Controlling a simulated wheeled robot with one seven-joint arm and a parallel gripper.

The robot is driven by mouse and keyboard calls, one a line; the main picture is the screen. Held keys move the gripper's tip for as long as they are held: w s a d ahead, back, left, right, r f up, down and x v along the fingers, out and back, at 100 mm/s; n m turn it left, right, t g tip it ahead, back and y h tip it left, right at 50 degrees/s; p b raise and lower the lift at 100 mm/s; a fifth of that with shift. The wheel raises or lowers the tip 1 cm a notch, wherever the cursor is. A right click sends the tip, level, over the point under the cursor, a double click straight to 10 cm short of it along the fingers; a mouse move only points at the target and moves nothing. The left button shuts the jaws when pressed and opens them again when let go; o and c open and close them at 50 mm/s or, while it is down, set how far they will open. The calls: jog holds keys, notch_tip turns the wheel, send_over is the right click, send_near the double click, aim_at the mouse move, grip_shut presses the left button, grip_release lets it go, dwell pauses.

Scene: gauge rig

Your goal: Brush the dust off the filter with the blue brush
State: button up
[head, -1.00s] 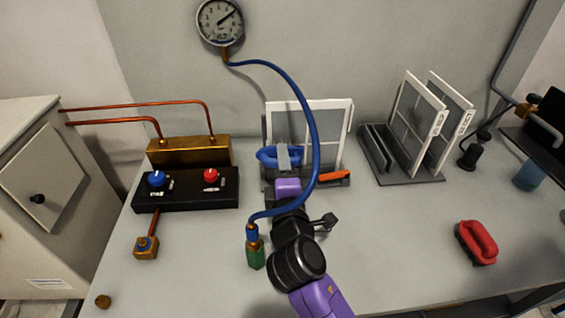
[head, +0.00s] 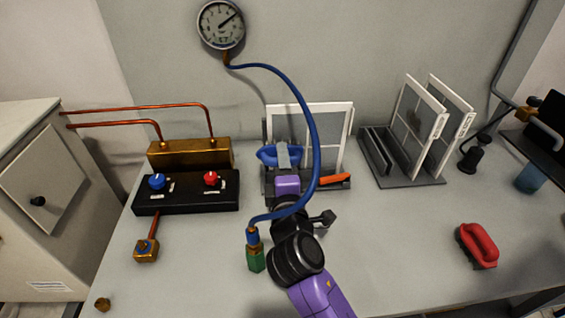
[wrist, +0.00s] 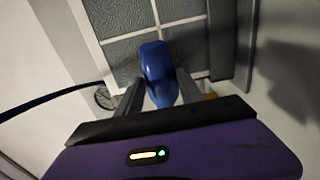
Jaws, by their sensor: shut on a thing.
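The filter (head: 330,120) is a white-framed panel with grey mesh, standing upright in a dark holder at the back of the bench. Its grey panes fill the top of the wrist view (wrist: 190,46). My gripper (head: 283,160) is shut on the blue brush (head: 268,154) in front of the filter's lower left. In the wrist view the blue brush (wrist: 158,72) sits between the two fingers, over the mesh. Its bristles are hidden, and I cannot tell whether they touch the filter. Dust is hard to make out.
A blue hose (head: 312,125) arches from the gauge (head: 221,25) past my wrist to a green fitting (head: 255,260). An orange piece (head: 336,180) lies by the holder.

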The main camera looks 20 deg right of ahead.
aim_at(300, 160)
jog(key=shift+w, duration=0.15)
jog(key=shift+s+d+r+p, duration=0.1)
jog(key=shift+s+d+p, duration=0.15)
jog(key=shift+d+p, duration=0.3)
jog(key=shift+s+d+p, duration=0.2)
jog(key=shift+d+p, duration=0.1)
jog(key=shift+d, duration=0.4)
jog(key=shift+s+d+r+p, duration=0.1)
jog(key=shift+s+d+p, duration=0.15)
jog(key=shift+d+p, duration=0.3)
